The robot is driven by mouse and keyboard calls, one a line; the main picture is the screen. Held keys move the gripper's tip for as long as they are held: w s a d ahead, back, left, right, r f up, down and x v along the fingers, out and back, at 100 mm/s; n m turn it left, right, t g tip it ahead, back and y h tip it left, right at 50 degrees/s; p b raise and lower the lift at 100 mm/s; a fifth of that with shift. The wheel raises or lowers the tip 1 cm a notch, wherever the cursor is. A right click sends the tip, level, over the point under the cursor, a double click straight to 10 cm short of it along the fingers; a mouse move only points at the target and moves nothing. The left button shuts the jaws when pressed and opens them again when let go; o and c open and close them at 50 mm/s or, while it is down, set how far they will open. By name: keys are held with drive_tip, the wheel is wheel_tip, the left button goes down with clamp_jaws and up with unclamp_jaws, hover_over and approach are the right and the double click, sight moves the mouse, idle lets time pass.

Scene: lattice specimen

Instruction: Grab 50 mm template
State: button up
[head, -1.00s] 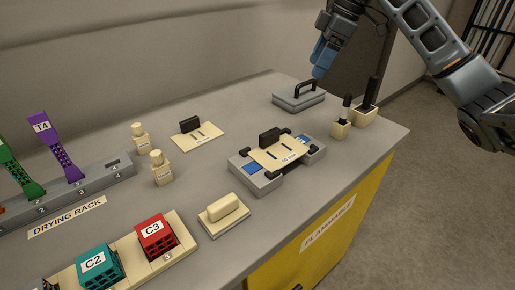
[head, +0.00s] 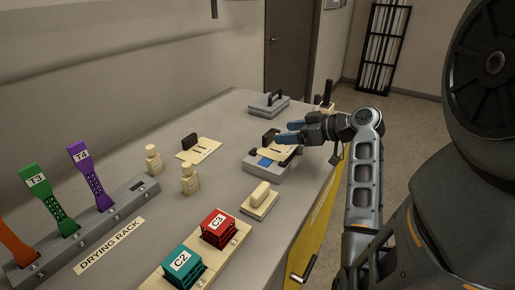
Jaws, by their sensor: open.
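A flat cream template (head: 281,152) with a black handle (head: 269,138) lies on a grey fixture with blue pads (head: 256,168). A second cream template (head: 204,151) with a black handle (head: 189,142) lies flat on the table to the left. Their printed labels are too small to read, so I cannot tell which is the 50 mm one. My gripper (head: 281,132) is open, its blue fingers pointing left, close by the handle of the template on the fixture. I see no grip on the handle. My gripper and wrist hide part of that template and the fixture's right side.
A grey block with a black handle (head: 269,105) stands behind. Two cream bottles (head: 190,180) and a cream block on a base (head: 260,198) stand nearer. A drying rack (head: 84,232) holds coloured strips at left. Crates C2 (head: 183,268) and C3 (head: 219,228) are in front.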

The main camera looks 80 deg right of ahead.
sight(271, 136)
drive_tip(key=shift+s+a+f, duration=0.25)
drive_tip(key=shift+s+f, duration=0.05)
drive_tip(key=shift+f, duration=0.1)
drive_tip(key=shift+w+f, duration=0.15)
drive_tip(key=x, duration=0.2)
drive_tip(key=p+x, duration=0.1)
drive_tip(key=x, duration=0.4)
drive_tip(key=shift+w+d+p, duration=0.1)
drive_tip(key=shift+d+p, duration=0.2)
drive_tip(key=shift+p, duration=0.05)
drive_tip(key=shift+c, duration=0.3)
drive_tip(key=c, duration=0.7)
drive_tip(key=shift+o, duration=0.2)
